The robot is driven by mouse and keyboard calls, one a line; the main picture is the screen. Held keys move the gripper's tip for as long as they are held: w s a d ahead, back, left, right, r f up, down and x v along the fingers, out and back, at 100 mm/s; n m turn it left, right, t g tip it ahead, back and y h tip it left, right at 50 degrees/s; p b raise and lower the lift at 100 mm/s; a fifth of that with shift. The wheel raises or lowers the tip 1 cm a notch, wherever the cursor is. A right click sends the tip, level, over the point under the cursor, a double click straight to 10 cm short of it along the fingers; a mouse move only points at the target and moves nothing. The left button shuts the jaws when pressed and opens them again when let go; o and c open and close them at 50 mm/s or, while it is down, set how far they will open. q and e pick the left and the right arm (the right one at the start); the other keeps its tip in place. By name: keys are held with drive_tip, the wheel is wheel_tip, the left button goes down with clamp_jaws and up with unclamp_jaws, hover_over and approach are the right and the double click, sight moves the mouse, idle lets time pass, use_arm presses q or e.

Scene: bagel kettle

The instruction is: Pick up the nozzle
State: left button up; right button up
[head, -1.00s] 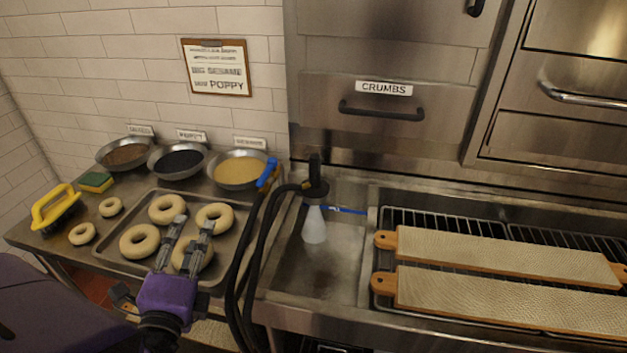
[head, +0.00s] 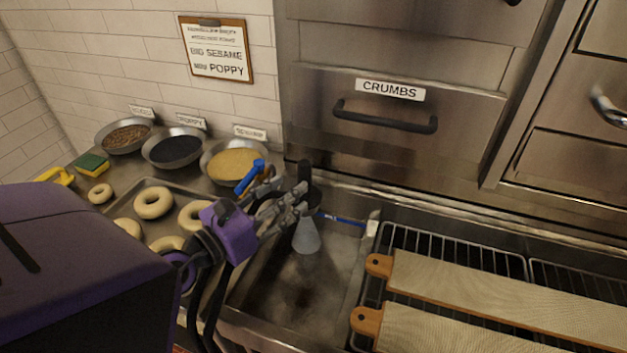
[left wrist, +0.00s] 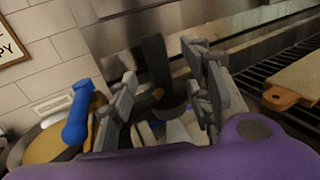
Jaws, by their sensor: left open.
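The nozzle (head: 304,178) is a black upright piece with a pale grey cone (head: 307,238) below it, over the steel basin. A dark hose runs to it from the left. My left gripper (head: 300,202) is open at the nozzle's left side, its fingertips close to the black part. In the left wrist view the black upright part (left wrist: 156,62) and a round dark collar show between the two spread fingers (left wrist: 160,85). I cannot tell whether the fingers touch it. My right gripper is not in view.
A blue handle (head: 250,177) stands just left of my gripper. A bagel tray (head: 181,190) and seed bowls (head: 236,179) are at the left. Wooden boards (head: 480,290) lie on a rack (head: 455,246) at the right. The crumbs drawer (head: 385,118) is behind.

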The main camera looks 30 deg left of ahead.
sight(299, 179)
use_arm(q)
drive_tip(key=shift+w+d+r+p, duration=0.15)
drive_tip(key=shift+w+r+p, duration=0.25)
drive_tip(key=shift+w, duration=0.4)
drive_tip(key=w, duration=0.2)
drive_tip(key=w+p, duration=0.1)
drive_tip(key=w, duration=0.1)
drive_tip(key=shift+w+d, duration=0.2)
drive_tip(key=shift+w, duration=0.15)
drive_tip(key=shift+w+f, duration=0.1)
drive_tip(key=shift+w, duration=0.05)
drive_tip(key=shift+c, duration=0.9)
drive_tip(key=c, duration=0.8)
clamp_jaws()
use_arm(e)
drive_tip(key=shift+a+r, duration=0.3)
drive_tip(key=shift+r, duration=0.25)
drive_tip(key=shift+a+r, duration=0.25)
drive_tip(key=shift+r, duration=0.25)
